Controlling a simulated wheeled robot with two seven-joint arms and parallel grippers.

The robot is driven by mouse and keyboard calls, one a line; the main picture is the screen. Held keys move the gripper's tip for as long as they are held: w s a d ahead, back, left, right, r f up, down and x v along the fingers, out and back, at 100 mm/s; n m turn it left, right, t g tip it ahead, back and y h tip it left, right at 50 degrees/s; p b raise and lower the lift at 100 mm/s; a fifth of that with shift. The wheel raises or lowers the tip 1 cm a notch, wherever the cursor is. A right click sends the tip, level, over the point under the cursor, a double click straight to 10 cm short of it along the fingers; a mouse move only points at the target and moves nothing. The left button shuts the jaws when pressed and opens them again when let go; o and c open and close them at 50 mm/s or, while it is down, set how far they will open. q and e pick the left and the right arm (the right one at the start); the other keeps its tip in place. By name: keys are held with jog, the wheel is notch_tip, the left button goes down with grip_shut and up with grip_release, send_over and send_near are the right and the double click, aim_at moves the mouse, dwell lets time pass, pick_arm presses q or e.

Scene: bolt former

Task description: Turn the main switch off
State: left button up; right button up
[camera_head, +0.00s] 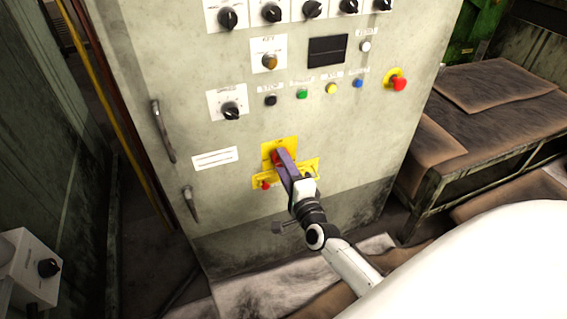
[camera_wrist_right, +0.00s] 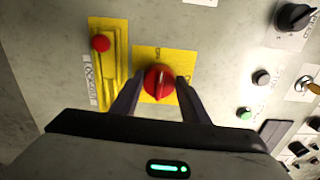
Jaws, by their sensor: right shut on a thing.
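The main switch is a red rotary knob (camera_wrist_right: 159,84) on a yellow square plate (camera_wrist_right: 143,62), low on the front of the grey control cabinet. In the head view the red knob (camera_head: 275,160) is partly hidden by my right gripper (camera_head: 282,157). In the right wrist view the two dark fingers of this gripper (camera_wrist_right: 155,92) stand on either side of the knob, shut on it. The knob's ridge runs roughly up and down in that view. Its position labels are too small to read. My left gripper is not in view.
A second yellow plate with a red button (camera_wrist_right: 101,43) sits beside the switch plate. Above are black selector knobs, a row of coloured buttons and a red emergency stop (camera_head: 399,84). Cabinet handles (camera_head: 163,130) stick out at left. A brown-topped bench (camera_head: 480,120) stands at right.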

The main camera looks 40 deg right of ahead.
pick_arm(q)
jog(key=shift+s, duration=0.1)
pick_arm(e)
jog(key=shift+n, duration=0.4)
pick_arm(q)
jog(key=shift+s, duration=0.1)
pick_arm(e)
jog(key=o, duration=1)
jog(key=shift+o, duration=0.2)
pick_arm(q)
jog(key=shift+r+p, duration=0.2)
jog(key=shift+p, duration=0.25)
pick_arm(e)
jog(key=v, duration=1)
jog(key=shift+s+a, duration=0.1)
jog(key=shift+a, duration=0.05)
pick_arm(q)
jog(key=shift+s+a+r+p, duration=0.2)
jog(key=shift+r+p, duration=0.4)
jog(key=shift+p, duration=0.45)
pick_arm(e)
jog(key=s+a+f+n+g+y, duration=0.3)
jog(key=s+a+n, duration=0.5)
jog(key=n, duration=0.3)
jog(key=s+a+f+n+g+y, duration=0.3)
jog(key=s+a+f+n+g, duration=0.3)
jog(key=s+a+n, duration=0.3)
jog(key=n, duration=0.2)
jog(key=shift+s+f+n+y, duration=0.2)
jog(key=shift+f+n+y, duration=0.1)
